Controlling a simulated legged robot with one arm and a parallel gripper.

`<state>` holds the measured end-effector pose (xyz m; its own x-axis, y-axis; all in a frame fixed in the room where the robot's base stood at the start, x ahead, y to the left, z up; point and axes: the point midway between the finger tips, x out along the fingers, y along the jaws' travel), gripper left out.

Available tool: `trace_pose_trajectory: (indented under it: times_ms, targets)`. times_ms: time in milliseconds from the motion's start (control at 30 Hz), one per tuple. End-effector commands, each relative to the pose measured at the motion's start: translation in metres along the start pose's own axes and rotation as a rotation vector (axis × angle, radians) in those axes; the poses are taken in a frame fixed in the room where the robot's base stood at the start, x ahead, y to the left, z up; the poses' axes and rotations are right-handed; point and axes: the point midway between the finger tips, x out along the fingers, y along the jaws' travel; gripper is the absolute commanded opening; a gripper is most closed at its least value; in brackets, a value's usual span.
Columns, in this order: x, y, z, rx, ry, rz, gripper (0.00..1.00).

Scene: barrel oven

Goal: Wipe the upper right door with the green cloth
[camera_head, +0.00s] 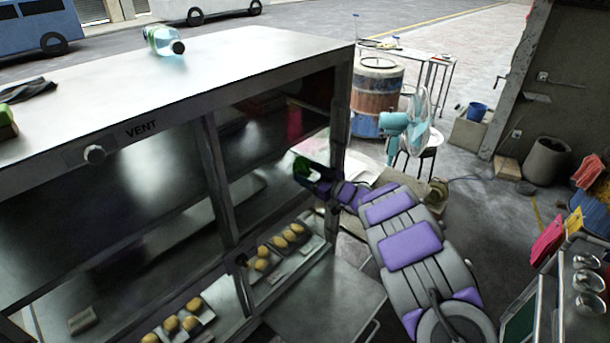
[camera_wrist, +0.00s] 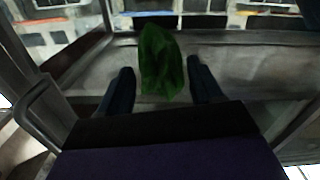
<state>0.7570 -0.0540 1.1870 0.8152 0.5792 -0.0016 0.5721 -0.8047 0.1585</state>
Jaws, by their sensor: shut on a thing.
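The upper right door (camera_head: 268,135) is a dark, reflective panel in the right half of the metal oven (camera_head: 150,105). My gripper (camera_head: 310,178) is at the right part of this door, near the frame post. It is shut on the green cloth (camera_head: 301,167). In the wrist view, the crumpled green cloth (camera_wrist: 160,62) stands up between the two dark fingers of my gripper (camera_wrist: 160,85). A grey, glossy surface lies behind it. I cannot tell whether the cloth touches the door.
Trays of buns (camera_head: 277,247) sit in the lower compartments. A bottle (camera_head: 163,41) lies on the oven top. A flat metal panel (camera_head: 330,290) juts out at the lower right. A fan (camera_head: 410,125) and a barrel (camera_head: 376,95) stand behind my arm.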

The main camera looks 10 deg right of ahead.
Motion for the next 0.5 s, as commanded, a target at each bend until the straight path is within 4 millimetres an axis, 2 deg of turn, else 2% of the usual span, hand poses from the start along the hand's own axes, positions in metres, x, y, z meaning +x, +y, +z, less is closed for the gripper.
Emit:
trace_pose_trajectory:
  times_ms: [233, 500]
  targets:
    - [0.001, 0.007, 0.0, 0.0, 0.005, -0.001, 0.41]
    - [0.002, 0.03, 0.003, 0.0, 0.005, 0.0, 0.41]
